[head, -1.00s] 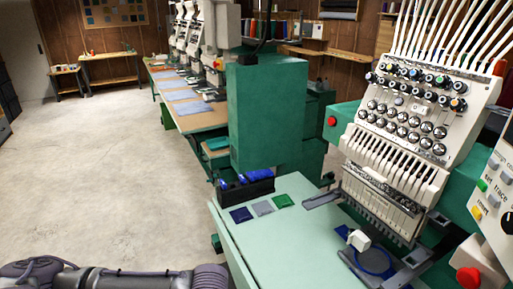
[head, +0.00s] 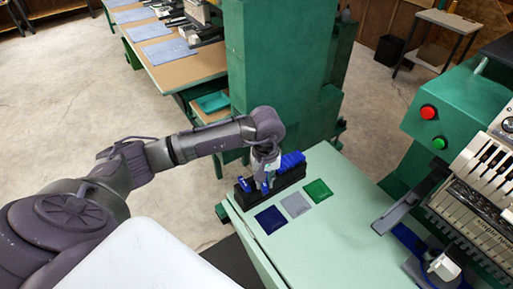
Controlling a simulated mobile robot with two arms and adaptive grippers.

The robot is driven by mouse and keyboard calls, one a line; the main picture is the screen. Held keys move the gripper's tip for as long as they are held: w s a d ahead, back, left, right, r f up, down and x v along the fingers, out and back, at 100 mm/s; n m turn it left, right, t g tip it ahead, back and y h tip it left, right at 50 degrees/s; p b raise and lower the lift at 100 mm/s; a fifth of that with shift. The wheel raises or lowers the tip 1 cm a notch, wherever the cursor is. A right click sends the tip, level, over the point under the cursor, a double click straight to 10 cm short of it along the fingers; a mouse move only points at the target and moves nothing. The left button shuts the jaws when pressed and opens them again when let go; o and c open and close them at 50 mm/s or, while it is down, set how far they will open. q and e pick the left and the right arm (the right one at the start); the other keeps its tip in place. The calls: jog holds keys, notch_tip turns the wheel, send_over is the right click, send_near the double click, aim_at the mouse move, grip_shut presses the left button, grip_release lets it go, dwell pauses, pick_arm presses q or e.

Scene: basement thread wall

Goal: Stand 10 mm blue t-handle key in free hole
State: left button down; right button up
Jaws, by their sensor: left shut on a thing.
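A black holder block (head: 250,199) stands at the far left corner of the pale green table. Several blue t-handle keys (head: 291,162) show at it, with a larger blue handle at its right end and smaller blue parts near its left end. My left gripper (head: 265,178) is right over the block, pointing down, and is shut on what looks like a blue t-handle key. The gripper hides much of this key and the holes, so I cannot tell its size or whether its tip is in a hole. My right gripper is out of view.
Blue, grey and green fabric squares (head: 296,204) lie in front of the block. The embroidery machine (head: 470,170) stands at the right, with a white part (head: 441,266) below its head. A green cabinet (head: 275,80) rises behind the block. The middle of the table is clear.

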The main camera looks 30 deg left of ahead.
pick_arm(q)
jog(key=w+a+r+n, duration=0.3)
jog(key=w+a+n, duration=0.1)
jog(key=a+n, duration=0.1)
notch_tip(320, 180, down, 7)
jog(key=b, duration=0.4)
jog(key=shift+w+a+f+n, duration=0.2)
jog(key=shift+a+n, duration=0.1)
jog(key=shift+a, duration=0.1)
jog(key=shift+r, duration=0.1)
dwell(0.4)
jog(key=shift+f+b, duration=0.2)
jog(key=shift+b, duration=0.1)
jog(key=shift+f+b, duration=0.6)
jog(key=shift+f, duration=0.1)
jog(key=c, duration=1)
grip_release()
